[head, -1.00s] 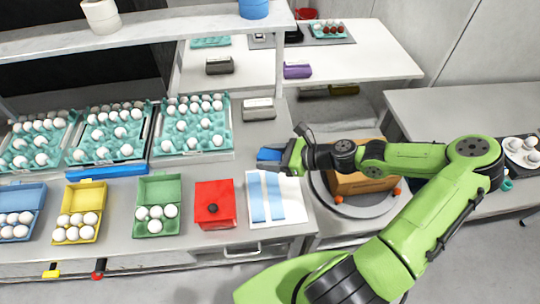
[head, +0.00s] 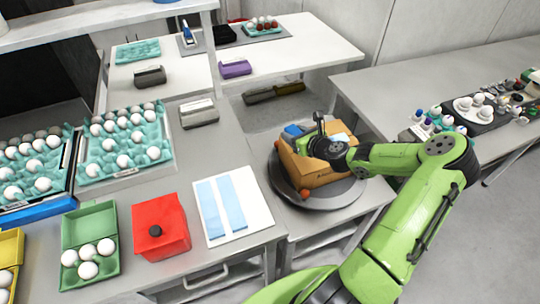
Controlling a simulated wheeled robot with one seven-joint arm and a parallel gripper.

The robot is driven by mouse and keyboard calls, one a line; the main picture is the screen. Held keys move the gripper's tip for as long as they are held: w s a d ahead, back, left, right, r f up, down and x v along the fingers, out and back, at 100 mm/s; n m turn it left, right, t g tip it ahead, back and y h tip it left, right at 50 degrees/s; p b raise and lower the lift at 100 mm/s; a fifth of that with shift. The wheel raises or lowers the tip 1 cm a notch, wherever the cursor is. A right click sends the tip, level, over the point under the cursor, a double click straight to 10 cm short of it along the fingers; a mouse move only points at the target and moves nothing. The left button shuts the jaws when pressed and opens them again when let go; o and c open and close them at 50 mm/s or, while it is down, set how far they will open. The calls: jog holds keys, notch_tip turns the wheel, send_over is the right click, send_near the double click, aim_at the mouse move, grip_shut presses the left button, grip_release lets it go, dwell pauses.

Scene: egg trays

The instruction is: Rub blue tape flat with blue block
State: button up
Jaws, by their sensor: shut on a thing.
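My gripper (head: 306,138) is shut on the blue block (head: 291,131) and holds it at the top of the cardboard box (head: 312,177). I cannot tell whether the block touches the box. The box sits on a round grey turntable (head: 349,196). A pale blue patch, perhaps tape, shows on top of the box to the right of my gripper; my wrist hides part of the top. Two light blue strips (head: 208,207) lie side by side on a white sheet (head: 258,215) on the bench, to the left of the turntable.
A red box (head: 160,226) with a black knob and a green egg carton (head: 89,217) stand left of the sheet. Teal egg trays (head: 98,167) lie behind them. Small orange pieces (head: 305,194) sit at the box's lower edges. A side table with cups is at the right.

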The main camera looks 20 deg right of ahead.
jog(key=w+d+r+m+h, duration=0.1)
jog(key=d+r+m+h, duration=0.15)
jog(key=d, duration=0.25)
jog(key=f+b, duration=0.3)
jog(key=b, duration=0.1)
jog(key=f+b, duration=0.3)
jog(key=f, duration=0.1)
jog(key=shift+w+d+f+b, duration=0.1)
jog(key=shift+d+f+b, duration=0.15)
jog(key=shift+b, duration=0.15)
jog(key=shift+f+b, duration=0.35)
jog(key=shift+f, duration=0.85)
jog(key=shift+a, duration=0.1)
notch_tip(320, 180, up, 6)
jog(key=p, duration=0.6)
jog(key=shift+r, duration=0.1)
